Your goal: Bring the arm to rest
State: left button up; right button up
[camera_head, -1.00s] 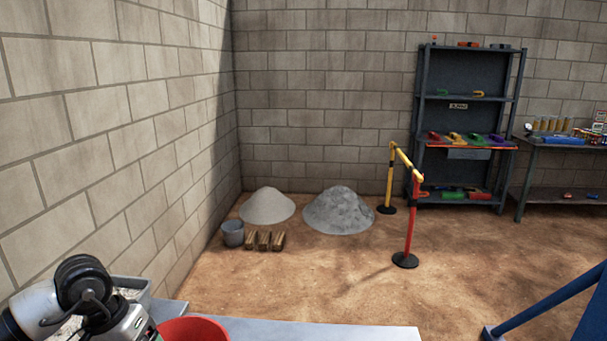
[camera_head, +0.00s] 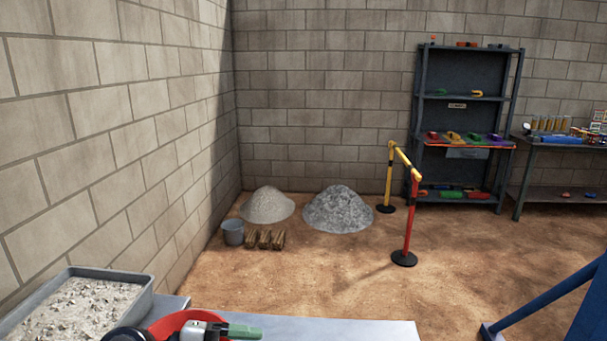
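My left arm comes in low at the bottom edge, and only its end shows. I cannot tell whether this is part of the gripper or something held. The fingers are too small and cut off to show whether they are open or shut. My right gripper is not in view.
A grey tray of crushed stone (camera_head: 148,283) stands at the lower left, by the wall. A grey table top (camera_head: 340,329) runs along the bottom. A blue frame (camera_head: 545,300) is at the lower right. Beyond are two heaps, a bucket (camera_head: 233,232), a barrier (camera_head: 410,220) and shelves (camera_head: 470,60).

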pick_arm(q)
notch_tip(320, 180, up, 4)
jog(key=w+a+n+t, duration=0.2)
jog(key=n+t, duration=1.3)
jog(key=n, duration=1.1)
jog(key=s+a+f+n+g+y, duration=0.1)
jog(key=a+f+n+y, duration=0.6)
jog(key=n, duration=0.5)
jog(key=s+a+f+n+g+y, duration=0.1)
jog(key=a+f+n+y, duration=0.1)
jog(key=f+n+y, duration=0.75)
jog(key=s+a+f+n+g+h, duration=0.1)
jog(key=s+f+n+g, duration=0.5)
jog(key=s, duration=0.3)
jog(key=s+f+n+g, duration=0.4)
jog(key=s+n+g, duration=0.2)
jog(key=s+n, duration=0.25)
notch_tip(320, 180, down, 25)
jog(key=s, duration=0.2)
jog(key=s+a+f+g, duration=0.2)
jog(key=s+a+f, duration=0.1)
jog(key=s+f, duration=1.2)
jog(key=shift+s+f+m, duration=0.4)
jog(key=shift+f, duration=0.05)
